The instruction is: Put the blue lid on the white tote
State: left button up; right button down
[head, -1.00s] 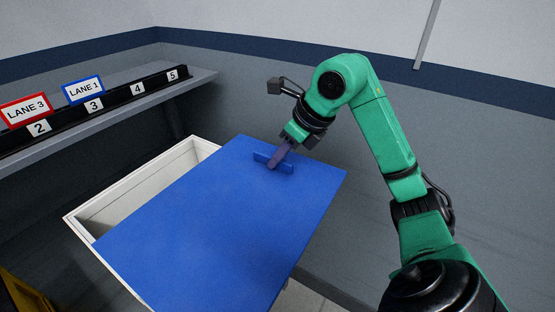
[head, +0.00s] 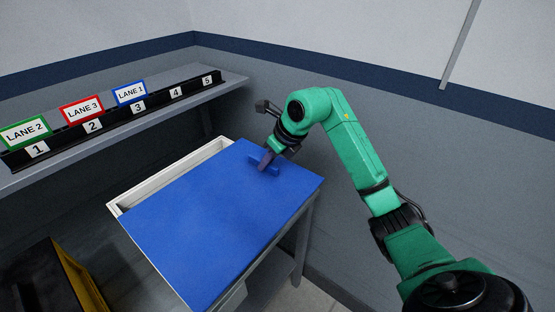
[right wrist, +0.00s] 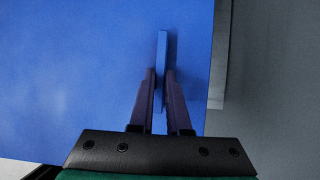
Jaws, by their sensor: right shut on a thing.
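The blue lid (head: 210,225) is a flat panel with a raised bar handle (head: 264,165). It covers most of the white tote (head: 172,174), whose rim and a narrow strip of opening show along the far left side. The lid is shifted to the right of that rim. I cannot tell whether it touches the tote. My right gripper (head: 267,158) is shut on the handle. In the right wrist view, its two fingers (right wrist: 160,85) lie either side of the handle (right wrist: 162,55), above the lid (right wrist: 70,80). My left gripper is not in view.
A grey shelf (head: 215,88) with a black rail of numbered places and lane cards (head: 81,109) runs along the left. A black and yellow box (head: 50,280) is at lower left. A table leg (head: 302,240) shows below the lid. Grey walls stand behind and to the right.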

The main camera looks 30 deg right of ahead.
aim_at(238, 155)
jog(key=w+a+p, duration=0.1)
jog(key=w, duration=0.2)
jog(key=w+a+p, duration=0.1)
jog(key=w, duration=0.1)
jog(key=w+a+p, duration=0.1)
jog(key=w, duration=0.2)
jog(key=shift+w+a+r, duration=0.2)
jog(key=shift+w, duration=0.15)
jog(key=shift+w+a+f+p, duration=0.1)
jog(key=shift+w+a+p, duration=0.25)
jog(key=shift+w, duration=0.4)
jog(key=shift+s+d, duration=0.1)
dwell(0.8)
jog(key=shift+f+b, duration=0.75)
jog(key=shift+f, duration=0.55)
dwell(2.5)
dwell(0.3)
jog(key=shift+c, duration=2)
grip_release()
jog(key=shift+f, duration=0.1)
